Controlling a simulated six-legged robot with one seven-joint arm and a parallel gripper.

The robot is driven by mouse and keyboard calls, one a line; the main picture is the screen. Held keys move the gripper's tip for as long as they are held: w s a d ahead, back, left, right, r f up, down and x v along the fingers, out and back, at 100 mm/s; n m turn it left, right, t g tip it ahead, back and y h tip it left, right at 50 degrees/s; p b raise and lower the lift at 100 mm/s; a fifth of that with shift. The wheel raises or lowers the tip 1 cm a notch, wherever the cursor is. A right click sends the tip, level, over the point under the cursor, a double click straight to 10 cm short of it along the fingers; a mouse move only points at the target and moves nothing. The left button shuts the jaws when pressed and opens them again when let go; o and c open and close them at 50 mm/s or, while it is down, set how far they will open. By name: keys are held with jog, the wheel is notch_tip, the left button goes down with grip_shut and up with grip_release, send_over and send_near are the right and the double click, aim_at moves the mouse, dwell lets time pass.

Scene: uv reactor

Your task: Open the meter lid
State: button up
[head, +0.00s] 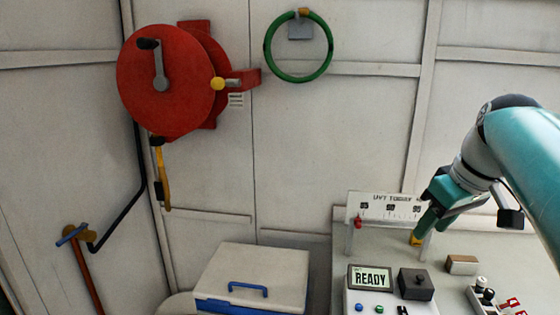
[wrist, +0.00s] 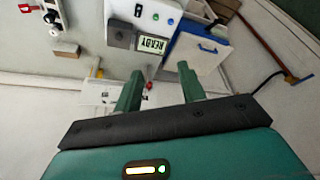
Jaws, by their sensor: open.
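The meter (head: 388,302) is a light-coloured unit on the bench with a screen reading READY (head: 369,278). A dark grey square cap with a small knob (head: 417,284), which looks like the lid, sits flat on it, right of the screen. My gripper (head: 430,218) is above and behind the meter, apart from it. In the wrist view my gripper (wrist: 160,78) is open, with nothing between its two green fingers. That view shows the meter upside down, with the READY screen (wrist: 151,45) and the dark cap (wrist: 120,38) beyond the fingertips.
A white sign rack (head: 385,208) stands behind the meter, close to my gripper. A brown-and-white block (head: 461,265) and a switch box (head: 487,297) lie to the right. A white chest with a blue handle (head: 252,275) is left. A red reel (head: 165,82) and green hoop (head: 298,77) hang on the wall.

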jog(key=s+a+f+m+t+h, duration=0.1)
jog(key=s+a+f+m, duration=0.1)
jog(key=s+a+f, duration=0.45)
jog(key=s+a+f+m+t, duration=0.1)
jog(key=s+a+f, duration=0.3)
jog(key=a+f, duration=0.55)
notch_tip(320, 180, up, 6)
jog(key=r+n+g+y, duration=0.1)
jog(key=n+g+y, duration=0.1)
jog(key=n, duration=0.4)
send_over(421, 276)
jog(key=s+d, duration=0.3)
jog(key=s, duration=0.2)
jog(key=x, duration=1.4)
jog(key=shift+s+a+f, duration=0.1)
jog(key=shift+s+f, duration=0.05)
jog(key=shift+s, duration=0.05)
jog(key=shift+c, duration=0.2)
grip_shut()
